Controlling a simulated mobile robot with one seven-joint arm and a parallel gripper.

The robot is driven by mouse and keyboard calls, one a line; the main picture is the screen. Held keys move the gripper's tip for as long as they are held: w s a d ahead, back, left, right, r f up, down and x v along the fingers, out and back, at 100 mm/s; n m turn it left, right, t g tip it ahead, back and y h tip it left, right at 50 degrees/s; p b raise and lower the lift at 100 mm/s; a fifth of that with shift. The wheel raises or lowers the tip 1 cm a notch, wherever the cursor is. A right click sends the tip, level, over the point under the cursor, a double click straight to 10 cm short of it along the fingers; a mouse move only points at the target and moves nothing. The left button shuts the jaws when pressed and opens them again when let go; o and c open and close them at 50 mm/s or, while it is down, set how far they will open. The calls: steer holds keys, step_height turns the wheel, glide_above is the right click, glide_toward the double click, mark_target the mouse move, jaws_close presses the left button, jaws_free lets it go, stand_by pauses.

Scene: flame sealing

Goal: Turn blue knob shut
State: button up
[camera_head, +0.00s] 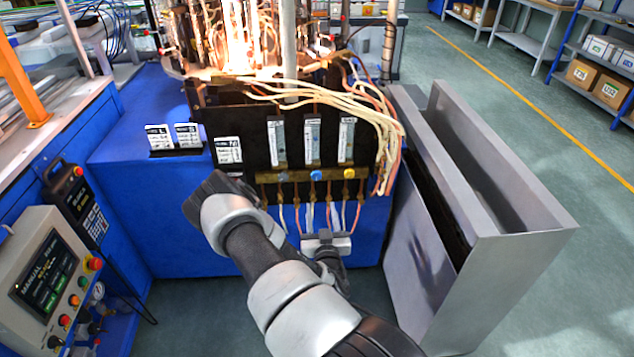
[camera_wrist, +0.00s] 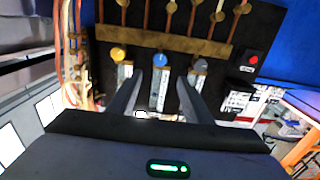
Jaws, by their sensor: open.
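The blue knob (camera_head: 316,175) sits on the brass bar of the black panel, between a yellow knob (camera_head: 347,172) and a grey knob. In the wrist view the blue knob (camera_wrist: 160,59) shows near the middle, with the yellow knob (camera_wrist: 118,54) to its left and the grey knob (camera_wrist: 201,65) to its right. My gripper (camera_wrist: 160,78) is open and empty. Its two fingers straddle the line to the blue knob, and the knob shows just beyond the gap between the tips. I cannot tell how far the tips are from the panel. In the head view the fingers are hard to make out.
The brass bar (camera_head: 270,178) has copper and white tubes below it. Bright flames burn above the panel. Cables hang at its right, beside an open grey metal bin (camera_head: 520,235). A control box (camera_head: 45,280) stands at left. Label cards (camera_head: 228,150) stand on the blue bench.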

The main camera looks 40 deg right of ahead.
mark_target(317, 177)
steer(key=b+x, duration=0.1)
steer(key=x, duration=1.3)
steer(key=shift+w+d, duration=0.2)
steer(key=c, duration=1.1)
steer(key=shift+o, duration=0.2)
steer(key=shift+m, duration=0.3)
